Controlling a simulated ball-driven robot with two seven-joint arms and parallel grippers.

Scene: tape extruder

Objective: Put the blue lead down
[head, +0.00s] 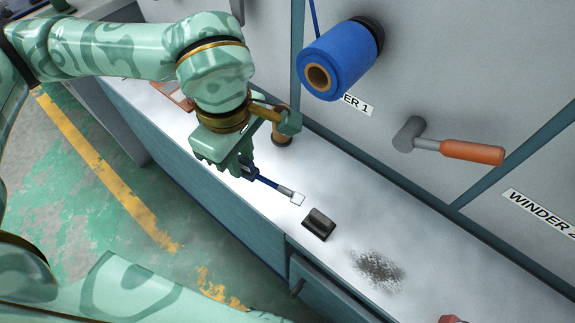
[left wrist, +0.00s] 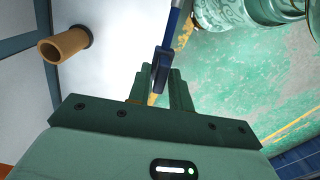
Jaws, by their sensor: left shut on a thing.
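The blue lead (head: 267,182) is a thin dark-blue shaft with a grey collar and a white tip. My left gripper (head: 246,170) is shut on it near its left end, over the light bench top (head: 300,170). The lead points to the lower right, and I cannot tell if its tip touches the bench. In the left wrist view the blue lead (left wrist: 165,62) runs upward from between the fingers of my left gripper (left wrist: 161,85). The fingers hide part of it. My right gripper is not in view.
A dark block (head: 318,224) sits on the bench just beyond the lead's tip, with a dark powder patch (head: 378,268) further right. A tan cylinder (left wrist: 65,45) stands behind the gripper. A blue roll (head: 335,62) and an orange-handled hammer (head: 455,150) are at the back panel.

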